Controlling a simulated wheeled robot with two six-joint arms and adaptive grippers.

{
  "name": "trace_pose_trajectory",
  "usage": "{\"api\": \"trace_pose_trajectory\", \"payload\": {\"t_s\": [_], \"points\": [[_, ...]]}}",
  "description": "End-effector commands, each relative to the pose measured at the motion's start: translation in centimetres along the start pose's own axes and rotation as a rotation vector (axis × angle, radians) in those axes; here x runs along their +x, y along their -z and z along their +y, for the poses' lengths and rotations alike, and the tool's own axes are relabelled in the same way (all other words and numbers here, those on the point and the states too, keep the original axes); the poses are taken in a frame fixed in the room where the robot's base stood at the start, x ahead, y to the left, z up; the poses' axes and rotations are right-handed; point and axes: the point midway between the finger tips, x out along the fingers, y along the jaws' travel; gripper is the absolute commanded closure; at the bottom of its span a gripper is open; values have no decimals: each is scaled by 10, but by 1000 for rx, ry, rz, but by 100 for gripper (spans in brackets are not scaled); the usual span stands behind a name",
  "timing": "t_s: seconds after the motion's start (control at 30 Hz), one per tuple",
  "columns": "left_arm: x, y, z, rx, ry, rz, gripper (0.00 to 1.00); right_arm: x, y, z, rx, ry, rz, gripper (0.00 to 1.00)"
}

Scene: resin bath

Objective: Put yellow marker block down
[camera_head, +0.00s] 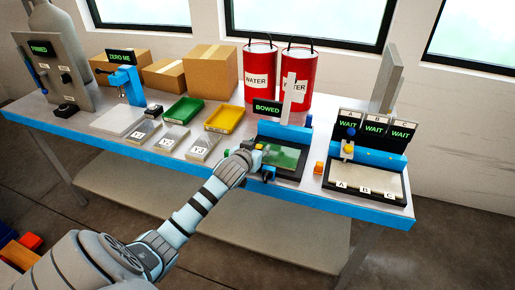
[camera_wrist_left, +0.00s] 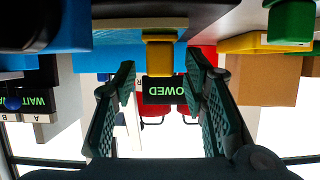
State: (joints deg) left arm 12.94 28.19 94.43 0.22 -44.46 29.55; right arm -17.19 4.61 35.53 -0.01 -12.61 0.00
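The yellow marker block (camera_wrist_left: 160,57) is in the middle of the left wrist view, which looks upside down. It also shows as a small yellow spot in the head view (camera_head: 259,147), just beyond my left gripper, near the bath under the BOWED sign. My left gripper (camera_wrist_left: 160,75) is open, with a finger on each side of the block and a visible gap on both sides. In the head view my left gripper (camera_head: 247,156) is at the bath's left front edge and partly hides it. My right gripper is in neither view.
The dark green bath (camera_head: 285,157) has a BOWED sign (camera_head: 267,107) behind it. An orange block (camera_head: 319,168) stands to its right. The A-B-C station (camera_head: 365,180) is further right. Weights and a yellow tray (camera_head: 224,119) are left.

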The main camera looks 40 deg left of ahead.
Motion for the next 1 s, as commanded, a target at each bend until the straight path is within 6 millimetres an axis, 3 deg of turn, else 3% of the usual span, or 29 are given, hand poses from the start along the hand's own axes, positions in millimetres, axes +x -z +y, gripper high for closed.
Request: {"api": "trace_pose_trajectory", "payload": {"t_s": [0.27,0.37,0.6,0.7,1.0], "points": [[-9,2,-1,3,1,-1,61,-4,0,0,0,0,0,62],[-29,3,0,3,-1,-1,61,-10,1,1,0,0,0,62],[-95,4,0,3,-2,-1,61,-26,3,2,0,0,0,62],[-113,3,0,2,-1,-1,61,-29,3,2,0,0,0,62],[-121,2,0,0,1,0,61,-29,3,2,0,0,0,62]]}}
